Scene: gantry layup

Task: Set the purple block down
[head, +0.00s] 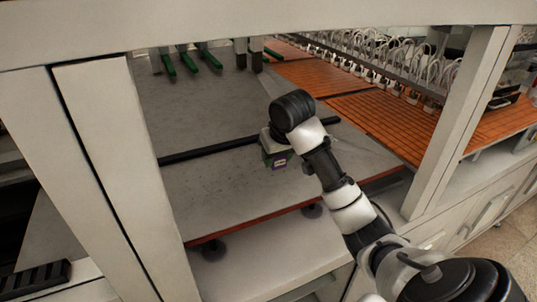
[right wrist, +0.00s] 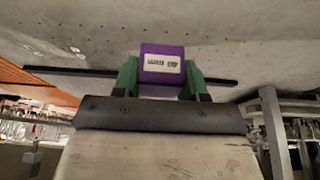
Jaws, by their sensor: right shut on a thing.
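The purple block (right wrist: 162,62) has a white printed label on its face. In the right wrist view it sits between the two green fingers of my right gripper (right wrist: 162,82), which is shut on it. In the head view my right gripper (head: 277,157) is over the grey plate (head: 235,195), and a small purple patch of the block (head: 281,164) shows at the fingers. I cannot tell whether the block touches the plate. My left gripper is not in view.
A black bar (head: 215,149) crosses the grey plate behind the gripper. Orange mats (head: 385,118) lie to the right, beside a row of white looped cables (head: 375,60). Green-tipped prongs (head: 188,60) stand at the back. White frame posts (head: 100,150) flank the opening. The plate's front left is clear.

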